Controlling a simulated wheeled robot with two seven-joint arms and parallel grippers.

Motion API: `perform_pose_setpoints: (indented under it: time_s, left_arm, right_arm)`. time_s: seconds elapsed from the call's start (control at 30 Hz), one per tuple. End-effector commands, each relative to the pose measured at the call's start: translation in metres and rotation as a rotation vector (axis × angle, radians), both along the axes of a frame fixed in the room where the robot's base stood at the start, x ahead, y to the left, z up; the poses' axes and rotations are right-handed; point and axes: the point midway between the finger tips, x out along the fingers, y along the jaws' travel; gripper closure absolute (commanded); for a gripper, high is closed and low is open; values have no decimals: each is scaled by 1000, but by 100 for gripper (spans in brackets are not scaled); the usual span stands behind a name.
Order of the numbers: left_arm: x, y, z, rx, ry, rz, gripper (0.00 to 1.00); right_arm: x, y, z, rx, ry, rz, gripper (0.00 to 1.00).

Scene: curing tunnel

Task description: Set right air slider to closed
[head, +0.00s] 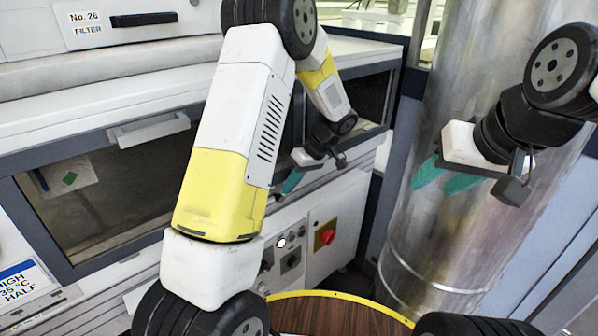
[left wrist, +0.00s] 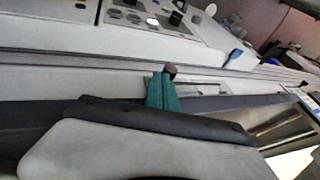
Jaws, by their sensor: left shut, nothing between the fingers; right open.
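In the left wrist view, a dark round knob (left wrist: 170,71) stands at the left end of a pale slotted plate (left wrist: 205,87), which looks like the air slider. My left gripper's teal fingers (left wrist: 162,92) are shut with nothing between them. Their tips are right at the knob; I cannot tell whether they touch it. In the head view my left gripper (head: 292,182) is at the machine front below the right window, and I cannot make out the slider there. My right gripper (head: 440,178) is open and empty in front of the metal column.
A control panel (head: 311,217) below my left gripper bears a red rotary switch (head: 326,236) and black knobs. A large metal column (head: 400,255) stands at the right. A window handle (head: 150,130) sticks out at the left. A round brown table top (head: 325,316) is low in front.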

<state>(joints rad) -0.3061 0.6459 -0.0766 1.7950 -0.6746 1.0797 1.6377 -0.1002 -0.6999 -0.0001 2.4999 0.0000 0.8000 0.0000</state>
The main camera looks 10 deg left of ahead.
Motion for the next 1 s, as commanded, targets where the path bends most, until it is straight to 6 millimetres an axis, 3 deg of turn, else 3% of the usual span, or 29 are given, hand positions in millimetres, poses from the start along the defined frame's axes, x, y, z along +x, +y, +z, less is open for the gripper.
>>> perform_pose_setpoints:
  time_s: [0.27,0.7,0.83,1.0]
  left_arm:
    - [-6,5,0,1,1,-1,100]
    - [-98,77,1,3,2,1,100]
    - [-113,88,0,1,1,1,100]
    - [-117,91,0,1,1,0,100]
  right_arm:
    - [0,0,0,0,0,0,56]
    - [0,0,0,0,0,0,56]
    - [0,0,0,0,0,0,56]
    - [0,0,0,0,0,0,56]
